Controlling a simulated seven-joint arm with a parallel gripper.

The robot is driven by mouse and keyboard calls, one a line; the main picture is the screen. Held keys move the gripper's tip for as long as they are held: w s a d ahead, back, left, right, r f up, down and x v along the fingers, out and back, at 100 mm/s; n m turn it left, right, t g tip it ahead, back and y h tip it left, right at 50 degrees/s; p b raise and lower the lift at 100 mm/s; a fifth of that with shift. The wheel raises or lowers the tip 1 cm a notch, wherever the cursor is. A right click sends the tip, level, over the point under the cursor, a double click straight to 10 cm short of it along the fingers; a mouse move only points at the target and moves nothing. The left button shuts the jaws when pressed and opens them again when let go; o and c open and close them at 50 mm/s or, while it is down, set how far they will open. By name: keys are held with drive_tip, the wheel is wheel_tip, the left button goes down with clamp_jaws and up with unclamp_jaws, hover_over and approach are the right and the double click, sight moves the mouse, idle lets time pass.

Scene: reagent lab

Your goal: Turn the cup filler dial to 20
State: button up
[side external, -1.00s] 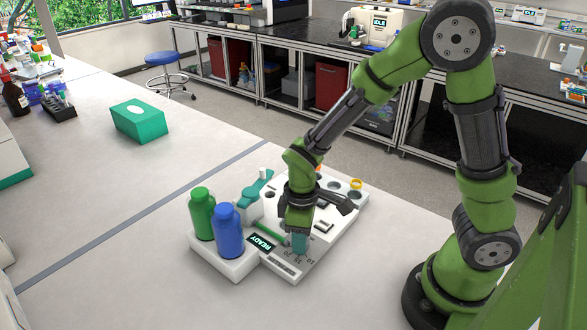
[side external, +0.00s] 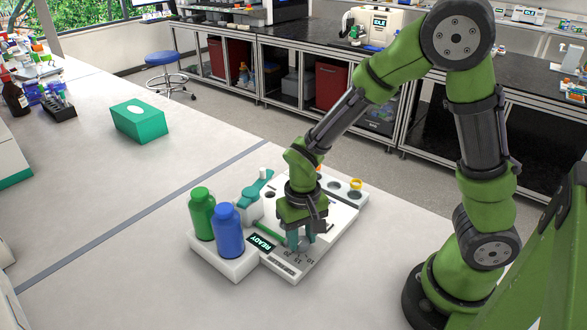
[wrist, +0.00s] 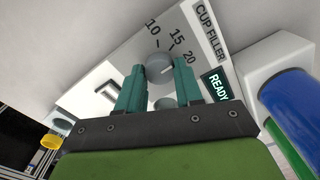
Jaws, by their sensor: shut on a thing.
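The cup filler (side external: 275,262) is a white flat machine on the bench, with a dark display (side external: 261,243) reading READY. Its grey round dial (wrist: 160,68) sits by the printed marks 10, 15 and 20 in the wrist view. My gripper (wrist: 159,71) points down at the panel, its teal fingers on either side of the dial and shut on it. In the side view my gripper (side external: 301,243) largely hides the dial. A pale pointer line shows on the dial, but its exact reading is hard to tell.
A green bottle (side external: 202,215) and a blue bottle (side external: 228,232) stand on the left part of the machine, close to my gripper. A yellow-rimmed ring (side external: 356,185) is at the back right. A green box (side external: 140,121) stands farther off. The bench around is mostly clear.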

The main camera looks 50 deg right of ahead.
sight(302, 240)
drive_tip(key=shift+m, duration=2.1)
drive_tip(key=o, duration=1)
drive_tip(key=shift+o, duration=0.2)
drive_tip(key=shift+r, duration=0.1)
wheel_tip(302, 240, up, 17)
